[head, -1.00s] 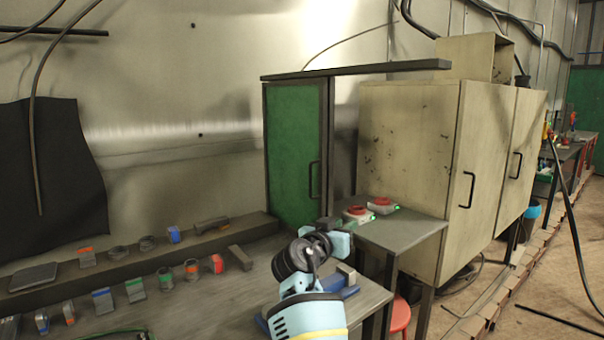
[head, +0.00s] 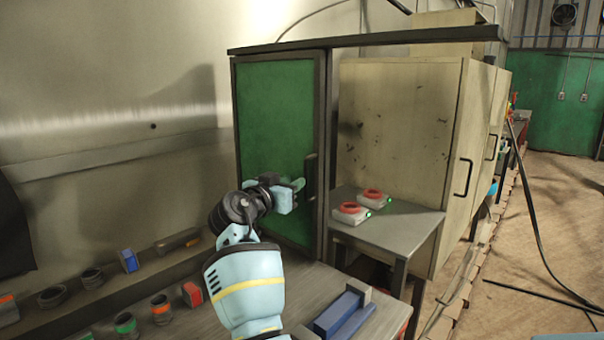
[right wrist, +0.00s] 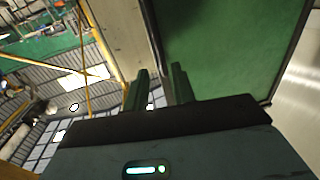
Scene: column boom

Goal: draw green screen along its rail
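The green screen (head: 275,115) is a green panel in a dark frame, hanging upright below a dark horizontal rail (head: 400,37). A dark upright handle (head: 311,178) is on its right edge. My right gripper (head: 298,188) is in front of the panel's lower right part, close beside the handle on its left. I cannot tell whether it touches it. In the right wrist view the two fingers (right wrist: 160,72) stand apart with a gap, and the green panel (right wrist: 225,45) fills the area beyond and to the right. Nothing is clearly seen between them. My left gripper is not in view.
A small grey table (head: 390,228) with two red-topped devices (head: 351,212) stands right of the screen, before a beige cabinet (head: 400,115). The workbench (head: 190,325) below holds several small parts and a blue block (head: 337,313). The rail continues right, past the panel.

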